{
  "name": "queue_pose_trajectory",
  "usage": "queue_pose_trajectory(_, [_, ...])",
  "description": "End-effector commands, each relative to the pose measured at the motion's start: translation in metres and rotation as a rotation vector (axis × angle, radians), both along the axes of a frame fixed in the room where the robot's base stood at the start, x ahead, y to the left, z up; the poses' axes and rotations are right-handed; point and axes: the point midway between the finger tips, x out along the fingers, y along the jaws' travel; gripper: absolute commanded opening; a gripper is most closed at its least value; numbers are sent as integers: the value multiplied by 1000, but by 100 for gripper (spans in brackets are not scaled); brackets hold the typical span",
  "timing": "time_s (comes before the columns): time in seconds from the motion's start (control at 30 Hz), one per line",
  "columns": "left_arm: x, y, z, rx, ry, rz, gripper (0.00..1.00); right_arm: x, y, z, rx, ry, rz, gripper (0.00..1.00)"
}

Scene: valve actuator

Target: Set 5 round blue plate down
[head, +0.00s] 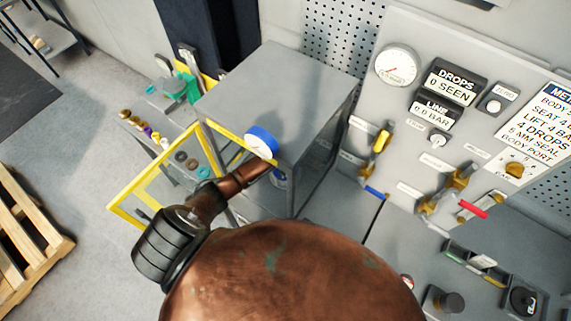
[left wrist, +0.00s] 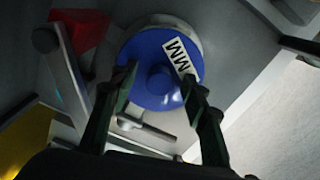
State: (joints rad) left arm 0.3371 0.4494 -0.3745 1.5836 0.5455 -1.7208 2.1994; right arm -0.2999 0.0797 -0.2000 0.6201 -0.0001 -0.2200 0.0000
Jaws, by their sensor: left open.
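A round blue plate (left wrist: 150,52) shows in the left wrist view. It has a raised middle and a white label with dark letters, and a pale round rim shows behind it. My left gripper (left wrist: 158,76) is open, with its dark fingertips in front of the plate, one on each side of the raised middle. I cannot tell whether they touch it. In the head view my brown arm reaches to the grey cabinet (head: 275,85). A blue-and-white round part (head: 262,142) shows at the cabinet's front edge; I cannot tell if it is the plate. The left fingers are hidden there.
A yellow-framed door (head: 130,198) stands open at the cabinet's left. The valve panel (head: 455,120) with gauge and handles stands at the right. A wooden pallet (head: 25,235) lies at lower left. In the left wrist view a red block (left wrist: 80,27) sits beside the plate.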

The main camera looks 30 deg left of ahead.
Motion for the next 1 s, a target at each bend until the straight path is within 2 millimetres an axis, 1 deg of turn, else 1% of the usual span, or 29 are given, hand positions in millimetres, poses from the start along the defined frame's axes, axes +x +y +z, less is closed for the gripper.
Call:
queue_pose_trajectory(0.07, [-1,0,0,0,2,0,42,0,-3,0,-3,0,2,40])
queue_pose_trajectory(0.17, [0,-1,7,-1,0,-1,42,0,-3,0,-3,0,2,40])
queue_pose_trajectory(0.4, [1,-1,46,-2,-3,-1,42,0,-1,0,-1,0,1,40])
queue_pose_trajectory(0.5, [1,-1,60,-2,-2,-1,42,0,-1,0,-1,0,0,40])
queue_pose_trajectory(0.6, [1,-1,70,-1,-1,-1,42,0,-1,0,-1,0,0,40])
queue_pose_trajectory(0.73, [0,0,75,-1,0,0,42,0,0,0,0,0,0,40])
queue_pose_trajectory(1.0, [0,0,75,0,0,0,42,0,0,0,0,0,0,40])
